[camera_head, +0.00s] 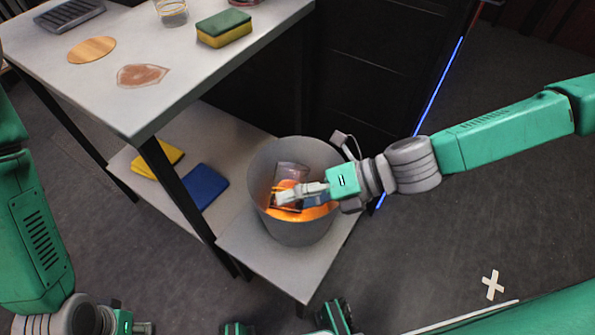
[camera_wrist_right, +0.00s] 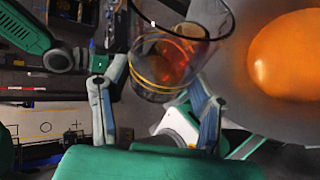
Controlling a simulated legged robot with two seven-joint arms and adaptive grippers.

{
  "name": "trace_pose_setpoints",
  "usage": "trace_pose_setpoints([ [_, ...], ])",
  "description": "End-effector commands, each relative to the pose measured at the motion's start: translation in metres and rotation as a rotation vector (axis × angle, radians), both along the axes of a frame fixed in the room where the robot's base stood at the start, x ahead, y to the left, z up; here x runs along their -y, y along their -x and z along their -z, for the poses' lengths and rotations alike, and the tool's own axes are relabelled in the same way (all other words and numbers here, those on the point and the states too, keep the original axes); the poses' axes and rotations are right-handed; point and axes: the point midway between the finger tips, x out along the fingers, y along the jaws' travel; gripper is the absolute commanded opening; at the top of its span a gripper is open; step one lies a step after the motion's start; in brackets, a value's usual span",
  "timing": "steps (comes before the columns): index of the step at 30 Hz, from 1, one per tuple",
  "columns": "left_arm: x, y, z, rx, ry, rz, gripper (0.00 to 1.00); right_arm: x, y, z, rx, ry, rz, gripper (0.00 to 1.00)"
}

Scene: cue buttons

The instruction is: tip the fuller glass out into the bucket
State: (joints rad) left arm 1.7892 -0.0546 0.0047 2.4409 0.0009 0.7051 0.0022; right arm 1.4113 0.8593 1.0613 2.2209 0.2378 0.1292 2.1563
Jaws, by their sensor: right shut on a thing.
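A clear glass (camera_wrist_right: 158,72) with yellow bands is between the fingers of my right gripper (camera_wrist_right: 158,98) in the wrist view. It lies tilted, with reddish-brown liquid inside toward its upper end. The grey bucket (camera_head: 290,232) stands on a low shelf with something orange inside, also showing in the wrist view (camera_wrist_right: 290,55). Another glass (camera_head: 172,13) stands on the table, cut by the top edge. My left gripper (camera_head: 140,328) is at the bottom left, its fingers unclear.
The white table (camera_head: 125,105) bears a green-yellow sponge (camera_head: 224,29), a wooden disc (camera_head: 92,50), a brown stain (camera_head: 142,75) and a grey tray (camera_head: 70,14). The low shelf (camera_head: 290,268) holds a blue cloth (camera_head: 204,187) and a yellow cloth (camera_head: 158,160).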

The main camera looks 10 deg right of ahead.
Motion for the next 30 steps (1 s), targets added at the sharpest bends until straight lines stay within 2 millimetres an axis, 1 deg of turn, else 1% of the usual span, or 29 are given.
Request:
trace_pose_setpoints([
  [16,0.0,0.0,0.002,0.0,0.0,0.0,0.4,-0.001,-0.002,0.002,-0.097,-0.042,-0.001,0.15],
  [26,0.0,0.0,0.008,0.0,0.0,0.0,0.4,0.005,-0.015,0.006,-0.195,-0.085,0.001,0.15],
  [30,0.0,0.0,0.008,0.0,0.0,0.0,0.4,0.006,-0.015,0.006,-0.212,-0.092,0.001,0.15],
])
